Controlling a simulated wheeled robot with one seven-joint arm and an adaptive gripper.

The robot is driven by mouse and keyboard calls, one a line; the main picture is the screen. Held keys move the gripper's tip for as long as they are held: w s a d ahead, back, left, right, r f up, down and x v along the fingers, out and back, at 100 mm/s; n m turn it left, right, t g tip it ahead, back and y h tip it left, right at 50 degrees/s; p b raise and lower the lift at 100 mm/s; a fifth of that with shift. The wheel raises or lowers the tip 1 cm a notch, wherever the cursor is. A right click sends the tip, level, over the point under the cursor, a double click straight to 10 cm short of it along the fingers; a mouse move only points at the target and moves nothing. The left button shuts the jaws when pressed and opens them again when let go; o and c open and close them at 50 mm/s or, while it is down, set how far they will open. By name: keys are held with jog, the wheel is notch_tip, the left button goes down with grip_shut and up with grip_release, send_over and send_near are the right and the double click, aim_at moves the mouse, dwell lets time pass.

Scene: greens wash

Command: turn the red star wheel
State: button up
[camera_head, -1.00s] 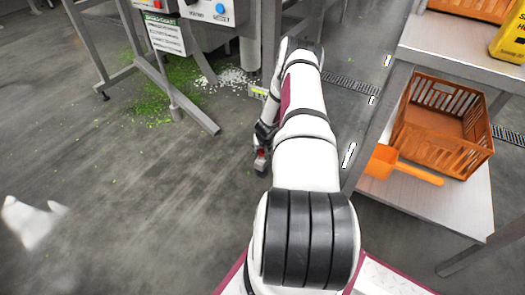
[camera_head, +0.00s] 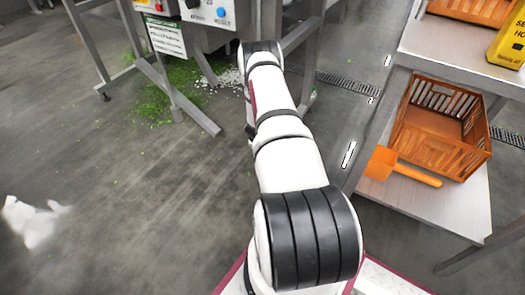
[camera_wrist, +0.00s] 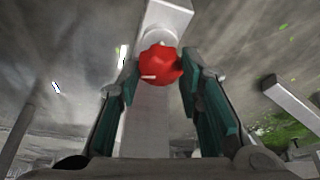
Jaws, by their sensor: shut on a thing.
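The red star wheel (camera_wrist: 161,58) shows in the wrist view, mounted on a pale grey post or arm behind it. A light mark shows on its left part. My gripper (camera_wrist: 160,68) has one finger on each side of the wheel and is shut on it. The wheel sits between the fingertips, and its back is hidden. In the head view my arm hides the gripper and the wheel.
A steel machine with a control box (camera_head: 207,12) stands at the top. Green scraps (camera_head: 165,95) lie on the floor below it. At right a steel table (camera_head: 450,200) holds an orange crate (camera_head: 440,125) and an orange scoop (camera_head: 400,167). The floor at left is mostly open.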

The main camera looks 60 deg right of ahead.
jog(key=shift+w+m+g+h, duration=0.1)
jog(key=shift+m+g+h, duration=0.3)
jog(key=shift+m, duration=1.1)
jog(key=shift+m, duration=0.3)
jog(key=o, duration=0.9)
jog(key=v, duration=1.2)
jog(key=shift+w+d+r, duration=0.1)
jog(key=shift+w+d, duration=0.05)
jog(key=shift+w, duration=0.05)
